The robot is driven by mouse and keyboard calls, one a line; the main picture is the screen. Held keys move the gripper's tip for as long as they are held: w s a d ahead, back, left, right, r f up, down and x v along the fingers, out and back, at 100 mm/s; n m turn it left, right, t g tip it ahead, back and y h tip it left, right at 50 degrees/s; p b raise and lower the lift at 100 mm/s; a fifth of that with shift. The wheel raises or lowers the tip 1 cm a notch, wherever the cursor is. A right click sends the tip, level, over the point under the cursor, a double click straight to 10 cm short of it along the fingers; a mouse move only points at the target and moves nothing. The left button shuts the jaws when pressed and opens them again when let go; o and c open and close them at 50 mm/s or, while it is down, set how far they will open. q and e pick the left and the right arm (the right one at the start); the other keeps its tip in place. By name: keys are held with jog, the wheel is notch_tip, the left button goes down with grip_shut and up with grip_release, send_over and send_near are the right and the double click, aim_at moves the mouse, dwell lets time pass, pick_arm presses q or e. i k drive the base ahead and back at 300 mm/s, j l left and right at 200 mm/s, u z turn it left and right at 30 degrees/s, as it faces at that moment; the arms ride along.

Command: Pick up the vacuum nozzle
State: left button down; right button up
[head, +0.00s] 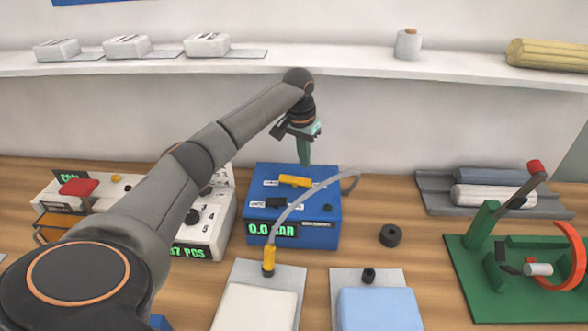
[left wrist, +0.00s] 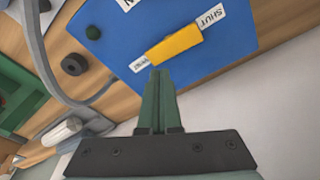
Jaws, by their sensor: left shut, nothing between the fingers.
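The vacuum nozzle (head: 268,262) is a small yellow piece with a dark ring. It stands upright at the end of a grey hose (head: 300,202), at the back edge of the cream mattress. The hose runs to the back right of the blue pump box (head: 318,232), whose display reads 0.0 bar. My left gripper (head: 305,160) points down above the box, shut and empty, apart from the nozzle. In the left wrist view its green fingers (left wrist: 158,76) appear close to the yellow valve handle (left wrist: 174,46). The nozzle is not in that view. My right gripper is not in view.
A cream mattress (head: 255,310) and a blue mattress (head: 380,310) lie on grey sheets in front. A black ring (head: 390,235) sits right of the box. A green fixture (head: 490,275) stands right, a counter box (head: 212,226) left. A shelf (head: 330,62) runs behind.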

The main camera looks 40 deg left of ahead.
aim_at(268, 263)
jog(key=k, duration=1.5)
